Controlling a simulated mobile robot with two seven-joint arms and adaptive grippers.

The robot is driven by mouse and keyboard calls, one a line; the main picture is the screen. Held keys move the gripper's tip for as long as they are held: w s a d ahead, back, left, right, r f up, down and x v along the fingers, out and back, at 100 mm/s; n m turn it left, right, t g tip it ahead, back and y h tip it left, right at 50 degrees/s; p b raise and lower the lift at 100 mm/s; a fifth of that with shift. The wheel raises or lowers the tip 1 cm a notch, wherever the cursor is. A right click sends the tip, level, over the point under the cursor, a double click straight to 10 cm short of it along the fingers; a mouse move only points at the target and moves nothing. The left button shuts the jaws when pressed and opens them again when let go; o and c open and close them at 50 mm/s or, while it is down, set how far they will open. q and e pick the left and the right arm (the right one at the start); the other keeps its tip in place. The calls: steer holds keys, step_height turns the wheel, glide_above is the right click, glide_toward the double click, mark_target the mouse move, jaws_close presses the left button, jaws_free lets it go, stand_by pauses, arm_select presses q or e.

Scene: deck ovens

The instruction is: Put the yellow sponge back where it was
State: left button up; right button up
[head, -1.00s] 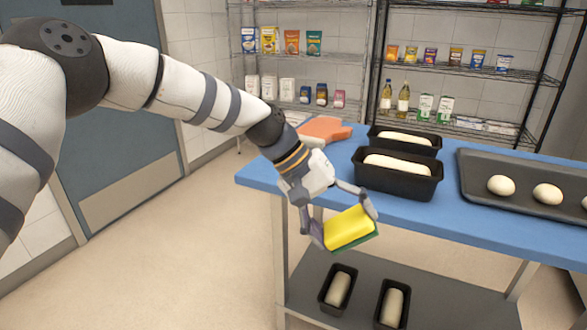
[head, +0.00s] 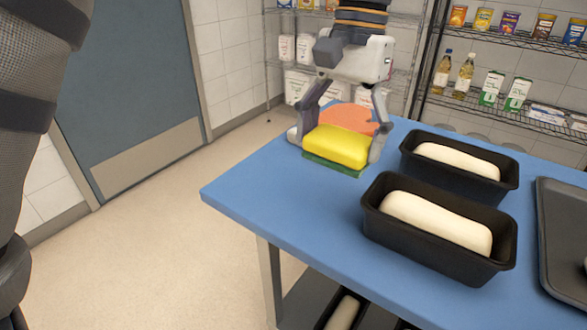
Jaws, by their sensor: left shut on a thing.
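The yellow sponge (head: 337,146) with a green underside is at the far left part of the blue table (head: 270,200). My left gripper (head: 338,140) comes down from above and is shut on the sponge, with one finger on each side. The sponge looks level and is at or just above the table top; I cannot tell whether it touches. An orange flat thing (head: 347,117) lies on the table just behind the sponge, partly hidden by the gripper. My right gripper is not in view.
Two black loaf tins, a near one (head: 377,222) and a far one (head: 412,160), hold dough to the right of the sponge. A dark tray (head: 560,215) is at the right edge. The table's left front corner is clear. Wire shelves with goods stand behind.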

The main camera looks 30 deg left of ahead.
arm_select(q)
steer(key=a+f, duration=0.5)
steer(key=a, duration=0.3)
glide_above(279, 190)
step_height(279, 190, down, 4)
steer(key=shift+w, duration=0.15)
steer(key=shift+f, duration=1.55)
steer(key=shift+c, duration=0.3)
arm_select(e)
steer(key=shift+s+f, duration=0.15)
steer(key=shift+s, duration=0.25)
arm_select(q)
steer(key=o, duration=1.1)
steer(key=shift+w, duration=0.1)
step_height(279, 190, up, 12)
steer(key=w, duration=0.1)
steer(key=shift+w+b, duration=0.4)
steer(key=shift+b, duration=0.05)
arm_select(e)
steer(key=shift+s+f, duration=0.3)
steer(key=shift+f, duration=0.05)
